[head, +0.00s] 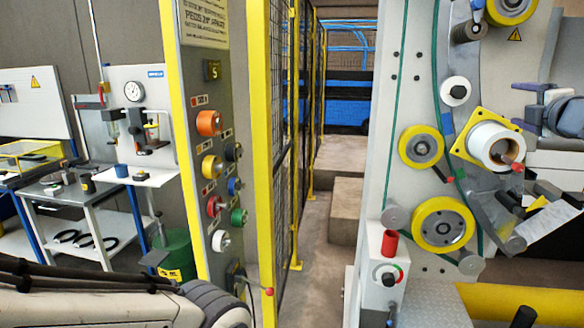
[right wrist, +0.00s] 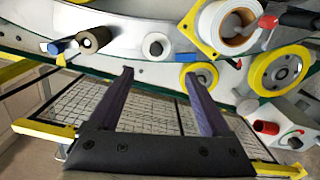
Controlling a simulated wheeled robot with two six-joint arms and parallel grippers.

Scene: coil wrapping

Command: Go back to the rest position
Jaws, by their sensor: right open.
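My right gripper (head: 520,106) is at the right edge of the head view, beside the wrapping machine and its white roll (head: 490,145). In the right wrist view the same gripper (right wrist: 158,74) shows two dark fingers spread wide with nothing between them. The roll (right wrist: 230,24) on its yellow plate is above and right of the fingers there. My left arm lies across the bottom left of the head view. Its gripper is not in sight.
A control panel with coloured knobs (head: 208,122) stands left of centre, next to a yellow-framed mesh fence (head: 283,120). The wrapping machine's grey plate (head: 385,130) carries yellow wheels (head: 443,225). A workbench (head: 95,190) stands at far left. A narrow floor gap lies between fence and machine.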

